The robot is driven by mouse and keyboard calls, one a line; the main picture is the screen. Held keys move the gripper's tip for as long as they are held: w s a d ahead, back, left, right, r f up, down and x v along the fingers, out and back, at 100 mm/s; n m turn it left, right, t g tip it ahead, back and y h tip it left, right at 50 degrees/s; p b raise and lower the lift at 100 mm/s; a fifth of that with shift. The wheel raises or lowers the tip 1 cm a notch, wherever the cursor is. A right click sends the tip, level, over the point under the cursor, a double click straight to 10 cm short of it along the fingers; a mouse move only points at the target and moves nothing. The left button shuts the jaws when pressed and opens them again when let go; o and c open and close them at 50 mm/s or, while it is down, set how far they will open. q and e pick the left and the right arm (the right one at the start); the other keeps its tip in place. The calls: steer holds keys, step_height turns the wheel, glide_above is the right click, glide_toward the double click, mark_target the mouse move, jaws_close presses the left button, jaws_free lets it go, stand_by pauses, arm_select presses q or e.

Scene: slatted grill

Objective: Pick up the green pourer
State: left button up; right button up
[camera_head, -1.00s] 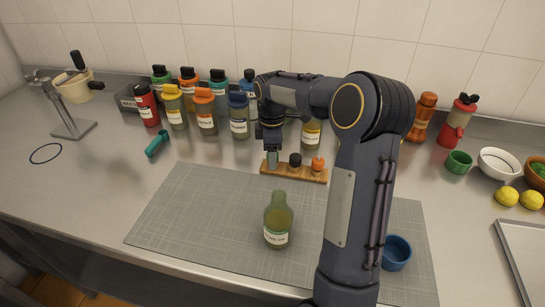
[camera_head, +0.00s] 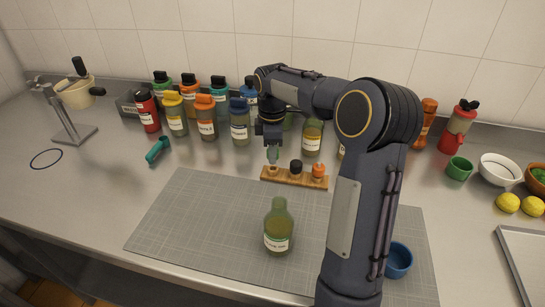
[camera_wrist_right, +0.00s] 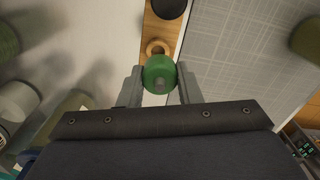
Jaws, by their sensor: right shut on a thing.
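The green pourer (camera_wrist_right: 159,75) is between the two fingers of my right gripper (camera_wrist_right: 160,84) in the right wrist view, and the fingers are shut on it. In the head view my right gripper (camera_head: 272,146) holds the green pourer (camera_head: 272,155) just above the left end of a wooden rack (camera_head: 290,180). An empty hole ring of the rack shows beside the pourer in the wrist view. A black pourer (camera_head: 295,166) and an orange pourer (camera_head: 319,170) stand in the rack's other places. My left gripper is not in view.
A green bottle (camera_head: 279,229) stands on the grey mat (camera_head: 190,215) in front of the rack. Several capped bottles (camera_head: 207,118) stand in rows behind. A blue bowl (camera_head: 399,260) is at the mat's right, and a teal tool (camera_head: 157,150) lies left.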

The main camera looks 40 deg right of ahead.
steer(key=s+a+r+b, duration=0.1)
steer(key=s+a+r, duration=0.7)
steer(key=s, duration=0.3)
steer(key=shift+r+b, duration=0.4)
steer(key=shift+r, duration=0.35)
steer(key=shift+s, duration=0.1)
